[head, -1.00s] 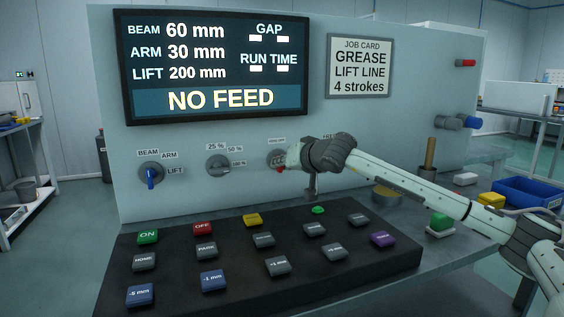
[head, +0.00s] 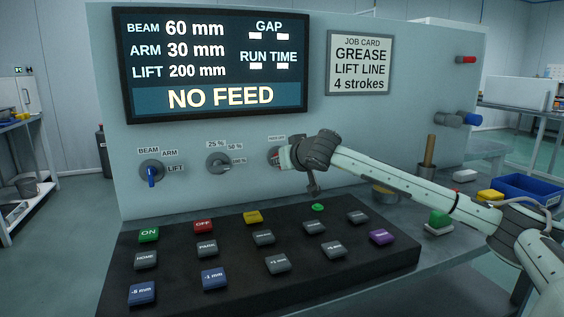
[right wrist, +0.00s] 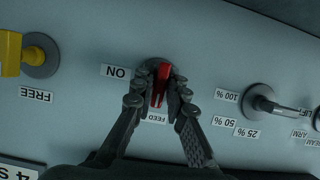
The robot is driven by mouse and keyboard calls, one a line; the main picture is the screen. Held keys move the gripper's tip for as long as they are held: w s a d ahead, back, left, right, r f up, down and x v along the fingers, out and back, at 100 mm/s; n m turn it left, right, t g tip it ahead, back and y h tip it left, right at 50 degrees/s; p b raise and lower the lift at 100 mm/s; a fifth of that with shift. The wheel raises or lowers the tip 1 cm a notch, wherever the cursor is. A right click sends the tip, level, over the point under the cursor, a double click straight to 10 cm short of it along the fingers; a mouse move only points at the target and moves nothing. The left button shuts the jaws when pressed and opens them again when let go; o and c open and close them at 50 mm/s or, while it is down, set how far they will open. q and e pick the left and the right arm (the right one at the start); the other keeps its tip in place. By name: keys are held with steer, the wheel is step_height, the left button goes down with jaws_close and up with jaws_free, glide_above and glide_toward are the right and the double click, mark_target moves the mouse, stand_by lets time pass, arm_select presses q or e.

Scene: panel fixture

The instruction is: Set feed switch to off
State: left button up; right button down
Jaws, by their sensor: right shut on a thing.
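The feed switch (right wrist: 159,84) is a red handle on a round grey base on the upright panel. In the right wrist view, which is upside down, the handle points down toward a partly hidden label (right wrist: 154,117) reading FEED; an ON label (right wrist: 116,72) sits to its left. My right gripper (right wrist: 174,92) is shut on the handle, a finger on each side. In the head view my right gripper (head: 284,158) covers most of the switch. The display (head: 218,65) reads NO FEED. My left gripper is not in view.
A blue-handled selector (head: 152,174) and a grey percent knob (head: 219,163) are left of the switch. In the wrist view a yellow handle (right wrist: 10,53) marked FREE is on the other side. A sloped button console (head: 260,255) lies below.

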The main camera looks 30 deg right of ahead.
steer(key=c, duration=1.6)
jaws_free()
steer(key=v, duration=1.2)
steer(key=shift+s+f, duration=0.1)
steer(key=shift+f, duration=0.05)
